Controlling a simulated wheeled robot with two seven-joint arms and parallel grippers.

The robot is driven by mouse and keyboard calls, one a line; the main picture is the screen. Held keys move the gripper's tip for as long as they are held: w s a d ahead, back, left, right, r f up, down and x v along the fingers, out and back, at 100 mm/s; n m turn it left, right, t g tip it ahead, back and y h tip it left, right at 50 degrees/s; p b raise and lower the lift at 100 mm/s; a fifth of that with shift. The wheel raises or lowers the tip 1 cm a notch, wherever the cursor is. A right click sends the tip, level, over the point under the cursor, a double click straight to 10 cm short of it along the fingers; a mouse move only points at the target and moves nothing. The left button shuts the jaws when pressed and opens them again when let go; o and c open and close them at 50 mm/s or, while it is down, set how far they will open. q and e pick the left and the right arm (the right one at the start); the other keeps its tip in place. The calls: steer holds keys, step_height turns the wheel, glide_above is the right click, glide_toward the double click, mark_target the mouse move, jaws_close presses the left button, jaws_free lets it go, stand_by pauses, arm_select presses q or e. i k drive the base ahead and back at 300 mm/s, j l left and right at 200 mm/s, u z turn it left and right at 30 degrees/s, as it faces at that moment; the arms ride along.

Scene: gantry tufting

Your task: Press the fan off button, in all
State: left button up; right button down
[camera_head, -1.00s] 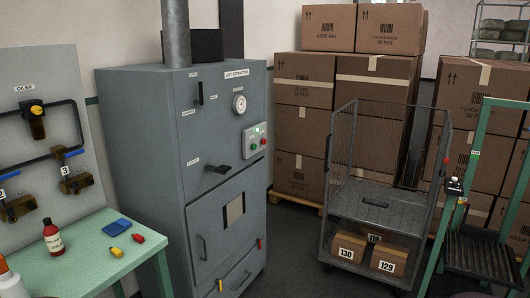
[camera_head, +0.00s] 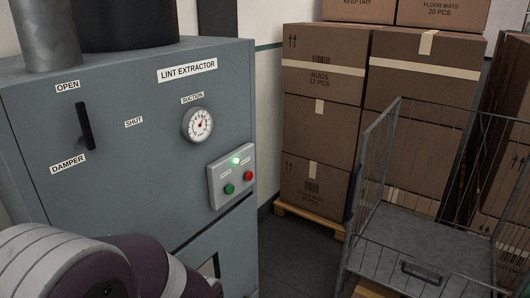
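The lint extractor (camera_head: 115,170) is a grey cabinet filling the left of the head view. Its control box (camera_head: 218,195) is on the right part of the front. The box has a green button (camera_head: 229,189) on the left, a red button (camera_head: 248,176) on the right, and a lit green lamp (camera_head: 236,160) above them. The small labels over the buttons are too small to read for certain. A purple and grey arm link of mine covers the lower left, below the control box. Neither gripper shows in the view.
A suction gauge (camera_head: 198,124) sits above the control box, and a damper lever (camera_head: 84,126) is at left. A wire cage trolley (camera_head: 400,247) stands at right, before stacked cartons (camera_head: 322,130) on a pallet (camera_head: 309,217). Dark floor shows between cabinet and trolley.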

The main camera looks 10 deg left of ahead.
mark_target(248, 176)
steer(key=i+l+u, duration=0.1)
steer(key=i+u, duration=0.25)
steer(key=i, duration=0.2)
steer(key=i+l+u, duration=0.75)
steer(key=i, duration=0.25)
